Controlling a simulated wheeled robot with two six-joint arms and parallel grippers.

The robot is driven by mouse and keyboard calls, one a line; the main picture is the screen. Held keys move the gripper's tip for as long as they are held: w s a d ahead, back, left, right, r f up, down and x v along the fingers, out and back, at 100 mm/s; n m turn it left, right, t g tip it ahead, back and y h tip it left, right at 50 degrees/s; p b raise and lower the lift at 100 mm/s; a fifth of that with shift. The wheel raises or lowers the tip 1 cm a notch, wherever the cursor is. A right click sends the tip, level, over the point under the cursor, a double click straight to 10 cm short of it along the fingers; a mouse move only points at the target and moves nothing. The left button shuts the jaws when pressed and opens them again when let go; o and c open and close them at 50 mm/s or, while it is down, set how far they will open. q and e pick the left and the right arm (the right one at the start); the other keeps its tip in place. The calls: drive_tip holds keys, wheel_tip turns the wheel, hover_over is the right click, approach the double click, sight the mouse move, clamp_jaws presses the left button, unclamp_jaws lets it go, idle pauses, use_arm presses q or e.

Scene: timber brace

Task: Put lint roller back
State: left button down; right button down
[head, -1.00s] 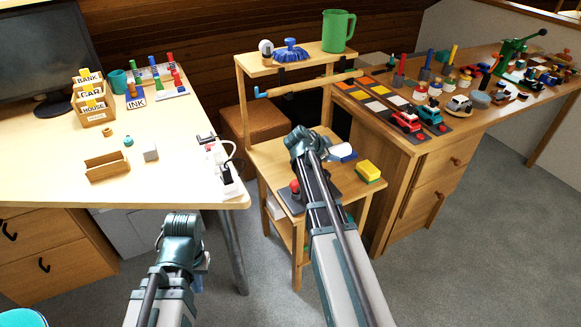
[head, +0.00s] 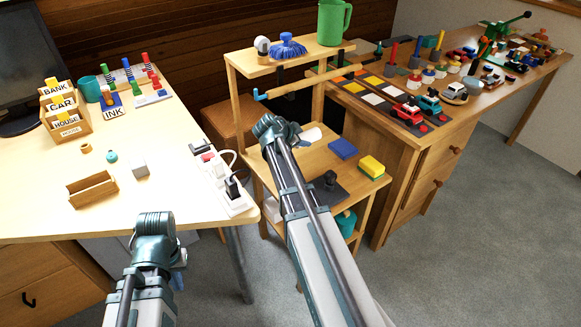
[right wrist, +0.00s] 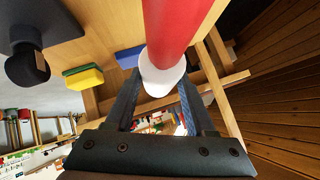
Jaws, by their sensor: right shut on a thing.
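My right gripper (right wrist: 160,85) is shut on a red cylinder with a rounded white end, which I take for the lint roller (right wrist: 174,30). The white end sits between the fingertips, and the red part runs out of the top of the right wrist view. In the head view my right gripper (head: 275,132) is over the small wooden stand's lower shelf, and a white part of the held thing (head: 311,134) shows beside it. My left gripper (head: 154,224) is in front of the desk edge, seen from behind; its fingers are hidden.
On the stand's shelf are a blue block (head: 343,148), a yellow-green sponge (head: 371,167) and a dark knobbed item (head: 330,180). A wooden rail (head: 300,85) with a blue tip crosses above. A power strip (head: 228,190) lies at the desk's right edge.

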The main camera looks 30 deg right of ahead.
drive_tip(key=shift+f+b, duration=5.05)
drive_tip(key=shift+f, duration=0.05)
drive_tip(key=shift+r, duration=0.15)
drive_tip(key=shift+c, duration=1.2)
unclamp_jaws()
drive_tip(key=p+v, duration=0.7)
drive_tip(key=v, duration=0.5)
drive_tip(key=shift+p, duration=0.4)
